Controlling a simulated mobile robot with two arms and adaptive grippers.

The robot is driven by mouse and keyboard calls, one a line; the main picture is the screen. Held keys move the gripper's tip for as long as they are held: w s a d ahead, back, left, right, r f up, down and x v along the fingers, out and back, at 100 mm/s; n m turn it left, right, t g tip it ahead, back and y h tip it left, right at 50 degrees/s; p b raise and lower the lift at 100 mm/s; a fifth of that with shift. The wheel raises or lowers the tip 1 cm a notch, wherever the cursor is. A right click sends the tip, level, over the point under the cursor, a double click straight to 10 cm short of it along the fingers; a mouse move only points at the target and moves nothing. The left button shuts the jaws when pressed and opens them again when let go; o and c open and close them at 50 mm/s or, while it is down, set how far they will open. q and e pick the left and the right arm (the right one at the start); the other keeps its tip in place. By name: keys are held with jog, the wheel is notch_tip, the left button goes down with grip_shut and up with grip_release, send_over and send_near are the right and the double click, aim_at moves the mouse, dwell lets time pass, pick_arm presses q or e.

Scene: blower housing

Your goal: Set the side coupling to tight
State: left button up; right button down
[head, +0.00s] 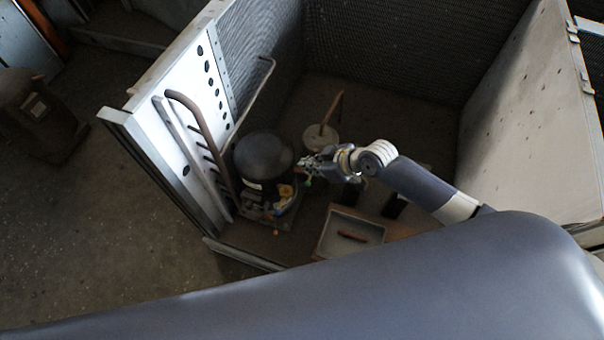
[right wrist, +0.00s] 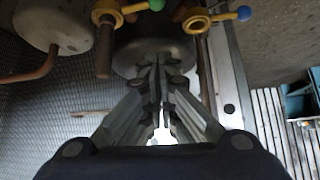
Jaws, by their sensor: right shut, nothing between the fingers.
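Two yellow ring couplings show at the top of the right wrist view. One (right wrist: 108,13) has a lever ending in a green ball (right wrist: 156,4), the other (right wrist: 197,20) a lever ending in a blue ball (right wrist: 243,13). I cannot tell which is the side coupling. In the head view small yellow parts (head: 286,191) sit beside the black domed compressor (head: 263,156). My right gripper (head: 306,164) is beside the dome's right edge. In the right wrist view its fingers (right wrist: 160,62) are together and empty, below the couplings in the picture. My left gripper is not in view.
The open housing has a white perforated panel (head: 186,128) with bent pipes at left and a pale wall (head: 540,110) at right. A round canister (head: 320,137) with a copper pipe stands behind the gripper. A shallow tray (head: 334,240) holds a reddish rod.

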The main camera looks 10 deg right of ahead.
aim_at(309, 178)
jog(key=b+x, duration=0.1)
jog(key=x, duration=0.8)
jog(key=shift+w, duration=0.1)
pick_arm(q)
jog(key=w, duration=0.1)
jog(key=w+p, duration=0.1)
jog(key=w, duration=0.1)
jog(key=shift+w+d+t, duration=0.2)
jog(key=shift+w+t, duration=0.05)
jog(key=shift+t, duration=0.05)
pick_arm(e)
jog(key=s+d, duration=0.1)
jog(key=s+d+f, duration=0.1)
jog(key=shift+s+d, duration=0.3)
jog(key=shift+s, duration=0.1)
